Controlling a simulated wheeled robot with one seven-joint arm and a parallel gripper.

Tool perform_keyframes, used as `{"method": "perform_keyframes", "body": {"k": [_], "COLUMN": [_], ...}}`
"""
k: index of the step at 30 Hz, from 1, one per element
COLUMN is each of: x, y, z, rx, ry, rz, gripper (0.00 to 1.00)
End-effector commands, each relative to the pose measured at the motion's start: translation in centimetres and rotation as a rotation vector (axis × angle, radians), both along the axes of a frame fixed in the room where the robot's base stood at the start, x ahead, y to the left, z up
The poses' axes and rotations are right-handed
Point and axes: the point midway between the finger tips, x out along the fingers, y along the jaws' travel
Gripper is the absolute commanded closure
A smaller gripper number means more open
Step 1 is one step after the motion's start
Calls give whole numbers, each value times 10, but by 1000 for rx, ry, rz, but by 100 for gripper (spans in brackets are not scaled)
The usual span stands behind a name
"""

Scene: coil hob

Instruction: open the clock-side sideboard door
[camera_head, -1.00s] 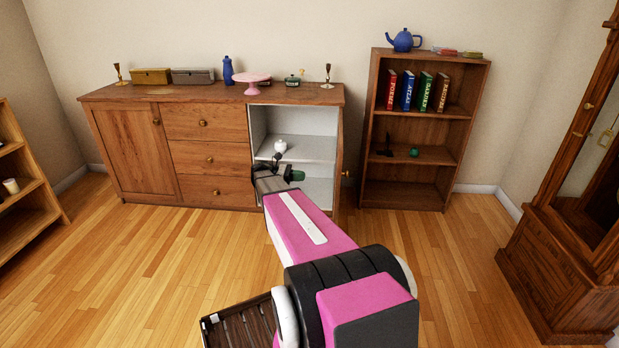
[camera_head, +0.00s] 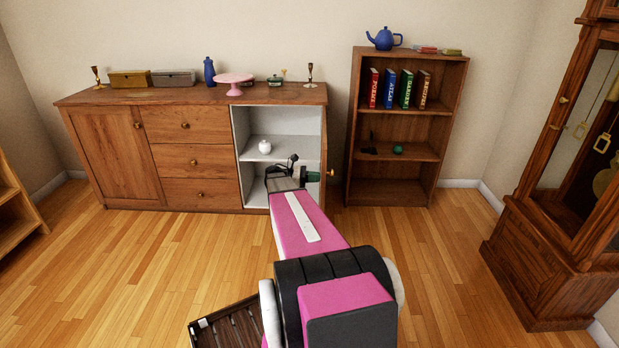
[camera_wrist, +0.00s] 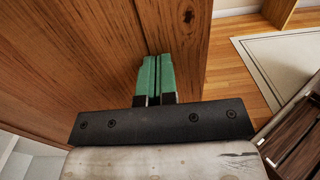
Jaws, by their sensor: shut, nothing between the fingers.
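The wooden sideboard (camera_head: 220,97) stands against the back wall. Its clock-side door (camera_head: 325,140) is swung outward and shows nearly edge-on, with a brass knob (camera_head: 330,173). The white inside of that compartment is exposed, and a small white pot (camera_head: 264,146) sits on its shelf. My gripper (camera_head: 314,176) is in front of the opening, near the open door, with green fingers pointing right. In the wrist view the green fingers (camera_wrist: 155,76) are shut together, empty, close to a wooden panel (camera_wrist: 75,60). I cannot tell whether they touch it.
A small bookcase (camera_head: 352,120) stands right of the sideboard, with a gap between. The tall clock (camera_head: 545,240) is at the far right. Another shelf unit (camera_head: 15,215) is at the left edge. The wooden floor between them is mostly clear.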

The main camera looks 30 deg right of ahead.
Motion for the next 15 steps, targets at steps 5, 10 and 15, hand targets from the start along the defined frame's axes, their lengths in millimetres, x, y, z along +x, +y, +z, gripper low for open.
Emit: {"method": "perform_keyframes", "body": {"k": [5, 10, 15], "x": [0, -6, -28], "y": [0, -6, -35], "z": [0, 0, 1], "rx": [0, 0, -1], "ry": [0, 0, 0], "rz": [0, 13, 80], "gripper": [100, 100, 100]}}
